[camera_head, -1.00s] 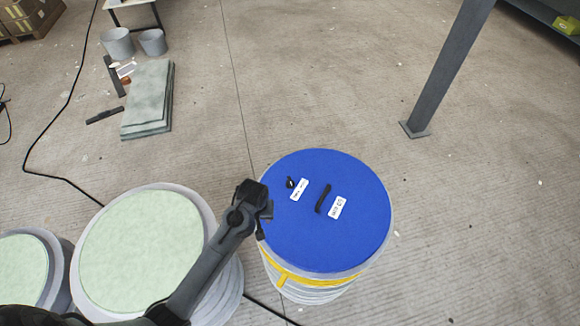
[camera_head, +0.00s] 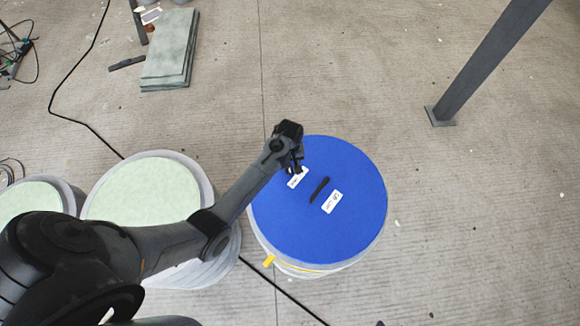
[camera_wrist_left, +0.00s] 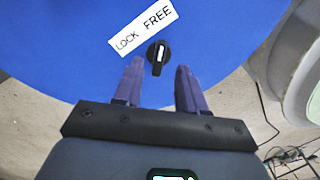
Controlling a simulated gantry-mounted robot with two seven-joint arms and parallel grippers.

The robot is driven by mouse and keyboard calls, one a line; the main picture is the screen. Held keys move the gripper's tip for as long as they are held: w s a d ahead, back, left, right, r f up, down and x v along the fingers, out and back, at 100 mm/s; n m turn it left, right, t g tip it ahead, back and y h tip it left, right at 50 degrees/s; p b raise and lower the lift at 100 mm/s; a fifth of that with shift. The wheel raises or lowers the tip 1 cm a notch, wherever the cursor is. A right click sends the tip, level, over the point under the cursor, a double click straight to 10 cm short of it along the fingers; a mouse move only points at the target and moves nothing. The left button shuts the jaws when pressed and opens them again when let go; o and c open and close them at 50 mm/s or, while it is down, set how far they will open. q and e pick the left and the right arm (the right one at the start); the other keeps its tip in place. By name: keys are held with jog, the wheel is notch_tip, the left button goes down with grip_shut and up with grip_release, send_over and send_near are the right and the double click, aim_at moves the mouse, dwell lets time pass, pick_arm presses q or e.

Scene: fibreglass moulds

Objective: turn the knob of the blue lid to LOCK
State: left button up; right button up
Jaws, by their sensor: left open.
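The blue lid (camera_head: 345,220) lies on a round grey drum in the head view and fills the upper part of the left wrist view (camera_wrist_left: 60,50). The black knob (camera_wrist_left: 157,57) with a white pointer mark shows in the left wrist view, just below a white label (camera_wrist_left: 143,28) reading LOCK and FREE. The pointer is nearly upright in that view, tilted slightly right at its top. My left gripper (camera_wrist_left: 158,66) is open, its fingertips on either side of the knob's lower end. In the head view my left gripper (camera_head: 294,167) hides the knob. My right gripper is out of view.
A black handle (camera_head: 319,190) and a second white label (camera_head: 332,202) are on the lid. Drums with pale green tops (camera_head: 150,190) stand to the left. A grey post (camera_head: 490,65) stands at the right. The floor between is mostly clear.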

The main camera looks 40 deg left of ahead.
aim_at(290, 169)
pick_arm(q)
jog(key=shift+f, duration=2.05)
grip_shut()
